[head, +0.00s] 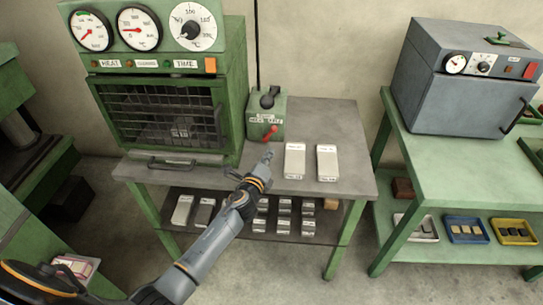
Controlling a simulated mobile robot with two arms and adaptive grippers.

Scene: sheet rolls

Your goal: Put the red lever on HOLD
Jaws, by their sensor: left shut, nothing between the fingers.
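The red lever (270,131) sits on the front of a small green control box (265,113) with a black knob on top. White labels are on the box front above the lever, too small to read surely. The lever is tilted, and I cannot tell which label it points to. My left gripper (267,158) is shut and empty, just below and in front of the lever, over the grey table (345,180). It looks apart from the lever. My right gripper is not in view.
A green oven (170,75) with dials and a barred door stands left of the box. Two pale blocks (295,161) (327,163) stand right of my gripper. More blocks lie on the shelf below. A grey oven (465,80) stands on a green table at right.

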